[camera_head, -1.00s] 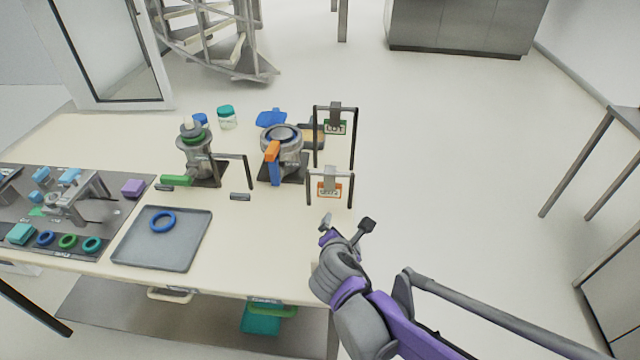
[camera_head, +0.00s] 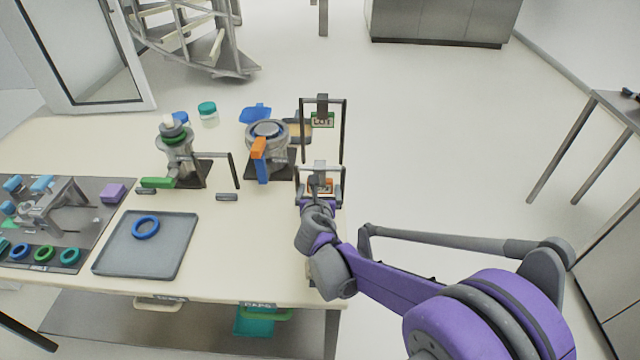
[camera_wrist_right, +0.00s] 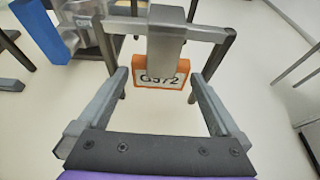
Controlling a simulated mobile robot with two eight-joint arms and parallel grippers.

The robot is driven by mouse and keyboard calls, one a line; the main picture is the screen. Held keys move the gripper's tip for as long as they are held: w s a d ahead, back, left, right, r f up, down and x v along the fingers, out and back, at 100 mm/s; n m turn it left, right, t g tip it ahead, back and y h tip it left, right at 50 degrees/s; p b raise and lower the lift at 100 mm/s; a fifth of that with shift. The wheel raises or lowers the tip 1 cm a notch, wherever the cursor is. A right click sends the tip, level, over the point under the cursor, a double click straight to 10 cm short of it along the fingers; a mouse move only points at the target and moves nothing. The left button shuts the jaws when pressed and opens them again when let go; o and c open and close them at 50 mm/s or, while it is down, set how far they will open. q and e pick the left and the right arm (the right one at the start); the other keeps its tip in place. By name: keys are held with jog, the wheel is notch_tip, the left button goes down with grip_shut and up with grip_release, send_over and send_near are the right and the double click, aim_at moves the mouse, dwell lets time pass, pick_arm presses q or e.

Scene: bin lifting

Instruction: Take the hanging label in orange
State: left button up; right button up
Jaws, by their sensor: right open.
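The orange-framed hanging label (camera_wrist_right: 161,76) hangs from a grey clip (camera_wrist_right: 167,35) on the bar of a small dark stand (camera_wrist_right: 219,50) in the right wrist view. In the head view the label (camera_head: 327,186) is partly hidden behind my right gripper. My right gripper (camera_wrist_right: 161,82) is open, one finger on each side of the label in the picture. I cannot tell whether the fingertips are level with it in depth. In the head view my right gripper (camera_head: 318,200) is at the right end of the table, in front of the stand. My left gripper is not in view.
A taller stand with a green-framed label (camera_head: 322,120) stands behind. A metal device with an orange and blue handle (camera_head: 262,160) is to the left. A grey tray (camera_head: 150,258) holds a blue ring (camera_head: 146,227). The table (camera_head: 240,245) is bare between the tray and my right arm.

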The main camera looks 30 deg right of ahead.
jog(key=x, duration=0.3)
jog(key=shift+s, duration=0.1)
jog(key=c, duration=0.9)
jog(key=shift+r, duration=0.2)
jog(key=shift+r, duration=0.25)
jog(key=s+a, duration=0.2)
jog(key=a, duration=0.3)
jog(key=s+a, duration=0.2)
jog(key=a, duration=0.3)
jog(key=s+a+b, duration=0.1)
jog(key=s+a, duration=0.2)
jog(key=a, duration=0.2)
jog(key=shift+a+r, duration=0.1)
jog(key=shift+r, duration=0.25)
jog(key=shift+s+a+r, duration=0.1)
jog(key=shift+s+a, duration=0.2)
jog(key=shift+a, duration=0.2)
jog(key=shift+a+r, duration=0.1)
jog(key=shift+r, duration=0.2)
jog(key=shift+s, duration=0.1)
